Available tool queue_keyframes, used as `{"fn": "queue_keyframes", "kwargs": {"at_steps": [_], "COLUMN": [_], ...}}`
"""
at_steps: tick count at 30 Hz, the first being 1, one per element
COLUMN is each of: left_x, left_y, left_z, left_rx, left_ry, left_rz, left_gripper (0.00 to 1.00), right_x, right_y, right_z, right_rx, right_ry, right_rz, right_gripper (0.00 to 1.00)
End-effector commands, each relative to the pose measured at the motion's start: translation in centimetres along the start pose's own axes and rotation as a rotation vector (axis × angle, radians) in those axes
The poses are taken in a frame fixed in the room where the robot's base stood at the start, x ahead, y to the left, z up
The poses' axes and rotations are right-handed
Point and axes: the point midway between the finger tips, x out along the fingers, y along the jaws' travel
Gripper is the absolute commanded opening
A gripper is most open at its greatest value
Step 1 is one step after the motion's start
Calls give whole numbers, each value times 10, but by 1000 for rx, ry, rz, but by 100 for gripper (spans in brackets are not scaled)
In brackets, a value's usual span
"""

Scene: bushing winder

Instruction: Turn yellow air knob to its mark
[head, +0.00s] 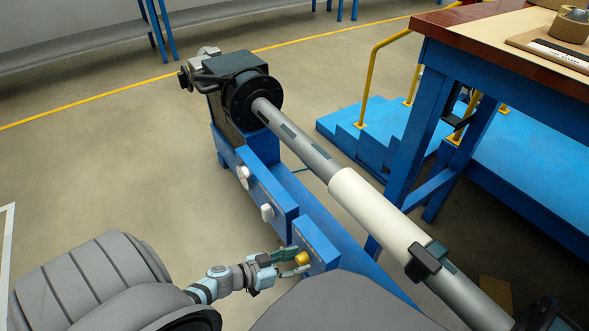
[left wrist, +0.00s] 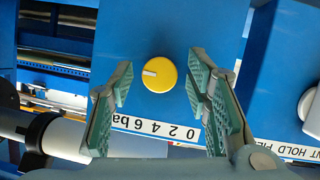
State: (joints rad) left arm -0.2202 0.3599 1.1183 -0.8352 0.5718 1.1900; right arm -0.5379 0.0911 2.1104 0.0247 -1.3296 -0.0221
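The yellow air knob (head: 302,258) is on the blue panel face of the machine. In the left wrist view the knob (left wrist: 159,76) is round, and its white pointer line points to the left. A white scale label (left wrist: 150,129) reading "0 2 4 6 ba" sits below it, partly hidden by the fingers. My left gripper (head: 288,262) is at the panel. In the left wrist view its two green-padded fingers (left wrist: 160,84) are spread, one on each side of the knob, with visible gaps. My right gripper is not in view.
White knobs (head: 267,212) sit on the blue machine panel beyond the gripper. A long shaft with a white roll (head: 375,207) slants above the machine. A blue table with a red-brown top (head: 470,35) and blue steps (head: 352,140) stand at right. Floor at left is open.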

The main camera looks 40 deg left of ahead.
Motion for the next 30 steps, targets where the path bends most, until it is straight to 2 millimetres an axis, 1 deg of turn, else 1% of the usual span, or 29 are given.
{"fn": "queue_keyframes", "kwargs": {"at_steps": [1,7,17,19,20,21,24,30], "left_x": [0,0,-1,-1,-1,-1,-1,0], "left_y": [0,0,0,1,1,1,2,3], "left_z": [0,0,0,0,0,0,0,0], "left_rx": [0,0,31,54,65,84,140,292], "left_ry": [0,0,-1,-2,-2,-3,-5,-9], "left_rz": [0,0,-13,-22,-28,-36,-60,-124], "left_gripper": [32,0,0,0,0,0,0,0], "right_x": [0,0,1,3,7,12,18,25], "right_y": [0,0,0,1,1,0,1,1], "right_z": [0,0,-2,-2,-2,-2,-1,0], "right_rx": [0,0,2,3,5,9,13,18], "right_ry": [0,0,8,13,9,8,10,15], "right_rz": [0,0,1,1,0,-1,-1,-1], "right_gripper": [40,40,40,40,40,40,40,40]}}
